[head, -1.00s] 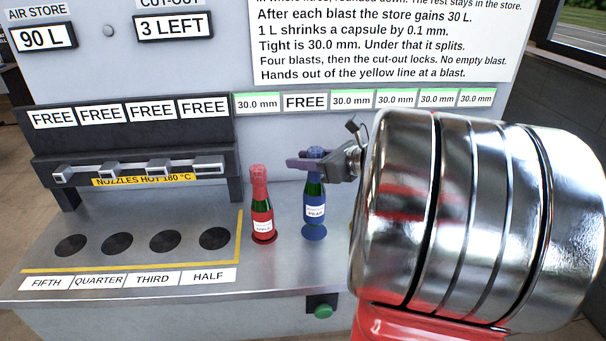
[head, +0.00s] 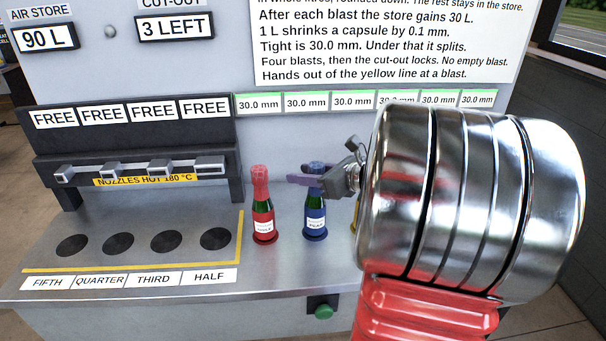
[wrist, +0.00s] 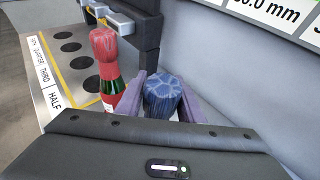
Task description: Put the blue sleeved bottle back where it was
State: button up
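The blue sleeved bottle (head: 315,213) stands upright at its base spot on the bench, right of the red sleeved bottle (head: 263,211). My gripper (head: 316,181) is at its neck, just under the blue cap. In the wrist view my gripper's purple fingers (wrist: 165,103) lie close against both sides of the blue cap (wrist: 163,92), shut on the bottle. The fingertips are partly hidden by the cap. The red bottle (wrist: 106,75) stands just beyond the left finger. The label above the row's second place (head: 306,102) reads 30.0 mm.
A yellow line (head: 240,238) bounds the nozzle area on the left, with several empty dark round places (head: 215,238). The nozzle block (head: 140,170) stands behind them. My arm hides the row's right side, where a yellow bit shows beside it.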

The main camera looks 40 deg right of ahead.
jog(key=shift+o, duration=1.4)
jog(key=shift+r, duration=0.15)
jog(key=v, duration=1.2)
